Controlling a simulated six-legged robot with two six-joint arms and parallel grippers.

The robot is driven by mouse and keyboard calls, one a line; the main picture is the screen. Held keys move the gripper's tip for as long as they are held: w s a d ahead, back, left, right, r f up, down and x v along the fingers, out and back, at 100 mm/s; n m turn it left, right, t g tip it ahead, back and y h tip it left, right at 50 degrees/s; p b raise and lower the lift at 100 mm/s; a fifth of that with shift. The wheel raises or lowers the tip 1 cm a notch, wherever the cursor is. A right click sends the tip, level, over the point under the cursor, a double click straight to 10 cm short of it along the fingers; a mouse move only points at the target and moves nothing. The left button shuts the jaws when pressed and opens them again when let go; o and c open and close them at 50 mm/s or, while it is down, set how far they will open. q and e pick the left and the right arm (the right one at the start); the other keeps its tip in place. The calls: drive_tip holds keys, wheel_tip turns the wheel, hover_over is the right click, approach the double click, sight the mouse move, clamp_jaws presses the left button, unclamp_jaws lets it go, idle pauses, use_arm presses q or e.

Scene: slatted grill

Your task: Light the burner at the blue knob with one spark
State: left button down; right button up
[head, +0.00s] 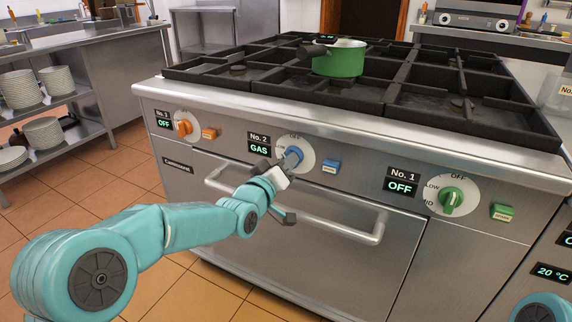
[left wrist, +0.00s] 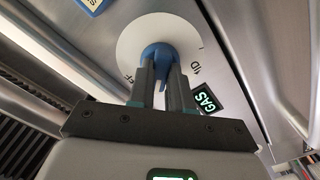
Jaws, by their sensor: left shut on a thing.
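The blue knob (left wrist: 157,50) sits on a white dial in the left wrist view. My left gripper (left wrist: 163,70) is shut on it, one finger on each side. In the head view my left gripper (head: 289,160) covers most of the knob on the stove's front panel. The No. 2 display (head: 259,148) beside the dial reads GAS. The blue spark button (head: 330,166) is just right of the dial, with nothing touching it. My right gripper is out of view. No flame shows on the hob.
The orange knob (head: 183,127) reads OFF on its No. 3 display, and the green knob (head: 451,200) reads OFF on No. 1. A green pot (head: 338,62) stands on the black grates. The oven handle (head: 330,226) juts out below the panel.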

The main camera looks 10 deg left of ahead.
use_arm(q)
drive_tip(key=c, duration=1)
unclamp_jaws()
drive_tip(key=shift+c, duration=0.2)
drive_tip(key=p+v, duration=0.1)
drive_tip(key=v, duration=1.5)
drive_tip(key=shift+s+a, duration=0.15)
